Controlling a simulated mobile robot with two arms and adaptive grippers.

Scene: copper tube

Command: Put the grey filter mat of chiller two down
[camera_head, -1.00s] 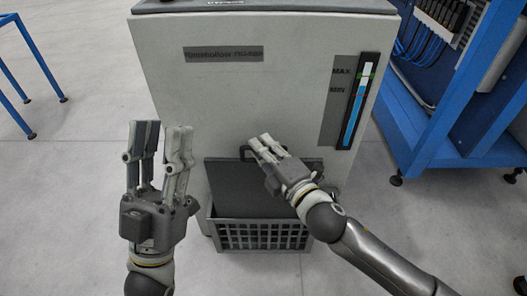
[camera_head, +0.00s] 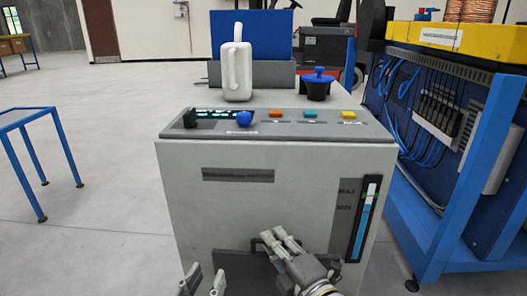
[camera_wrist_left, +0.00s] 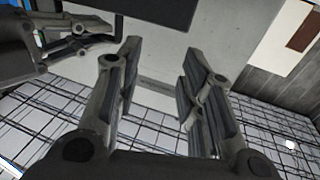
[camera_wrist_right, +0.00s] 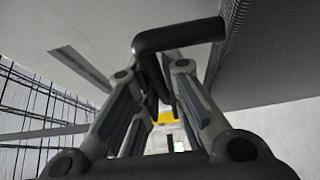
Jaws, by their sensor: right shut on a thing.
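The chiller (camera_head: 275,205) is a pale grey cabinet with a dark label and a MAX/MIN level gauge (camera_head: 363,220). The dark grey filter mat (camera_head: 238,268) is upright at its lower front, mostly cut off by the frame edge. My right gripper (camera_head: 276,238) is shut on the mat's black handle, which also shows between its fingers in the right wrist view (camera_wrist_right: 180,38). My left gripper (camera_head: 203,281) is open and empty, left of the mat; its spread fingers show in the left wrist view (camera_wrist_left: 160,62). The mat's lower part is out of the head view.
A white jug (camera_head: 237,65) and a blue-topped black cap (camera_head: 317,84) stand on the chiller, behind its button panel (camera_head: 285,120). A blue frame (camera_head: 465,190) stands close at right. A blue table frame (camera_head: 35,140) is at left, with clear floor between.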

